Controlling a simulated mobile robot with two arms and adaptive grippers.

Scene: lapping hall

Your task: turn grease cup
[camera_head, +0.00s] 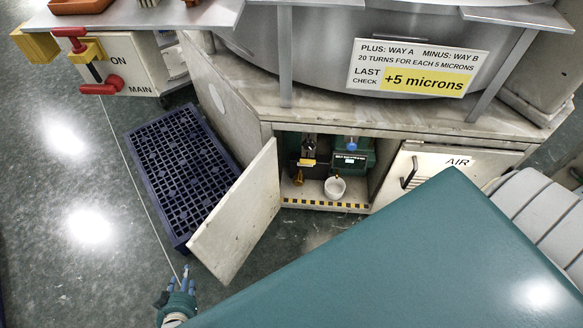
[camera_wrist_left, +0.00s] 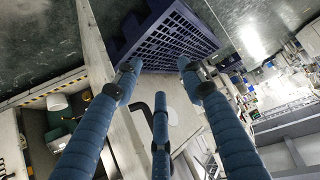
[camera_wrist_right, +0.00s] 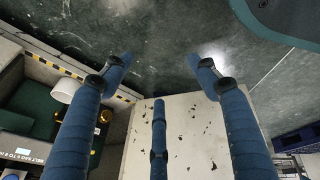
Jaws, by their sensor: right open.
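An open cabinet (camera_head: 325,205) under the large round machine holds green equipment. A small brass-yellow fitting (camera_head: 298,178), which may be the grease cup, sits low on its left side; it also shows in the right wrist view (camera_wrist_right: 105,116). A white cup (camera_head: 335,187) stands to its right, and a blue knob (camera_head: 351,146) is above. My left gripper (camera_head: 183,272) is open and empty, left of the cabinet door, apart from the fitting. My right gripper (camera_wrist_right: 160,68) is open and empty, with the door's panel beyond its fingers; it is hidden in the head view.
The open door (camera_head: 238,215) stands out between the cabinet and a dark blue slatted crate (camera_head: 180,165) on the floor. A closed AIR panel (camera_head: 425,170) with a black handle is to the right. A red-handled MAIN switch box (camera_head: 125,70) is at upper left. Floor left of the crate is clear.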

